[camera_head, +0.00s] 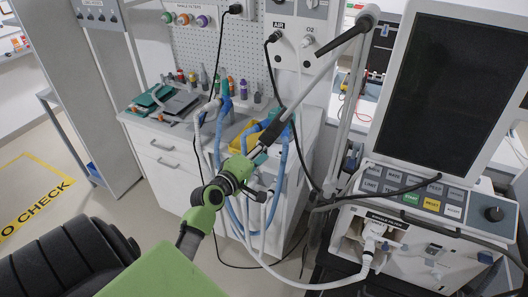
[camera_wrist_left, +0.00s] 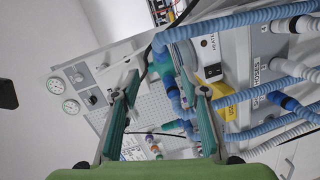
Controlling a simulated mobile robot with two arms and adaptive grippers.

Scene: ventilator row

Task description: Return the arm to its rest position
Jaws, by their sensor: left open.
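My left arm comes in from the lower left of the head view, with green links. Its left gripper (camera_head: 268,145) is at the middle of the picture, in front of the ventilator hoses and the cart top. In the left wrist view the left gripper (camera_wrist_left: 164,88) shows two teal fingers wide apart with nothing held between them. Behind the fingers are a grey pegboard panel (camera_wrist_left: 150,112) and blue corrugated hoses (camera_wrist_left: 265,92). How far the fingertips are from the hoses is hard to tell. My right gripper does not show.
A ventilator with a dark screen (camera_head: 448,80) and a button panel (camera_head: 412,190) stands at right. Blue hoses (camera_head: 283,165) and white tubing (camera_head: 330,284) hang near my arm. A white drawer cabinet (camera_head: 165,150) is behind. Open floor (camera_head: 75,150) lies at left.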

